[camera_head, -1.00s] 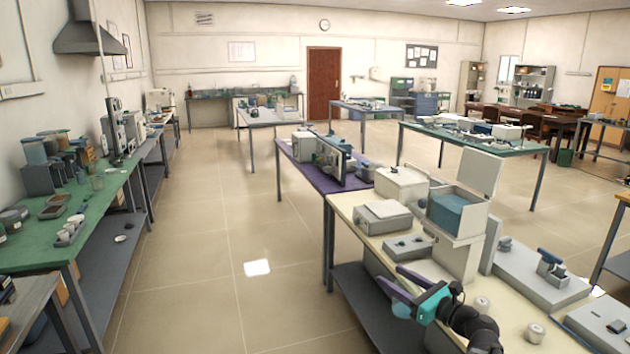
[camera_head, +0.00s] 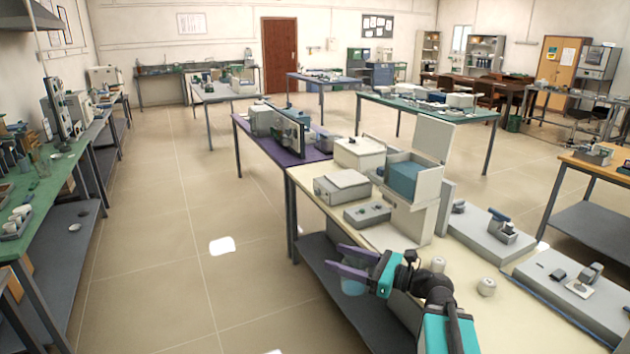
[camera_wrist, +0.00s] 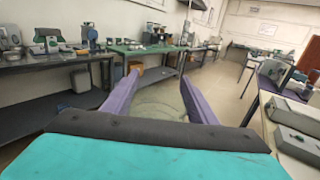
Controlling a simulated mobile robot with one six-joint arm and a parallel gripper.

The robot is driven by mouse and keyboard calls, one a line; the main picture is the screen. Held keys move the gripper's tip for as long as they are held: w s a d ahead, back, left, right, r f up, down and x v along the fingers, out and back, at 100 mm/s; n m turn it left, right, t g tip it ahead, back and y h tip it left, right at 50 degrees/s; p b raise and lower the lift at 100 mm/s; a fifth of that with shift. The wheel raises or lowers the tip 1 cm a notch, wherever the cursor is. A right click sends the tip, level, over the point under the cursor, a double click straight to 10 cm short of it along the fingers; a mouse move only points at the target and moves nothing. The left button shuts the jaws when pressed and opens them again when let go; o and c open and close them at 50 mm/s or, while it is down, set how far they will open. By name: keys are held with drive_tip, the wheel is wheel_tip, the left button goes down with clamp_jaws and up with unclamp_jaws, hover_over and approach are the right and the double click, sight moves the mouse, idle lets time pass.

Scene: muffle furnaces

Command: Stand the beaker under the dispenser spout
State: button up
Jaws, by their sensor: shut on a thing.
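My gripper (camera_head: 336,258), with two purple fingers, is shut on a clear, bluish beaker (camera_head: 353,286). It holds the beaker out past the near left edge of the cream bench, above the floor in the head view. In the wrist view, the beaker (camera_wrist: 158,108) is a faint see-through round shape between the fingers, and its rim is hard to make out. A white unit with a blue block (camera_head: 405,178) and a raised lid stands on the cream bench. I cannot make out a dispenser spout in either view.
The cream bench (camera_head: 395,237) carries a grey box (camera_head: 342,187), a low grey device (camera_head: 376,214) and two small pale pots. A purple bench (camera_head: 257,141) stands behind it. A green bench (camera_head: 60,170) with crowded glassware runs along the left. Clear floor (camera_head: 180,220) lies between.

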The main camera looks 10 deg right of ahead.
wheel_tip(320, 180, down, 8)
idle(0.5)
drive_tip(key=shift+r, duration=0.1)
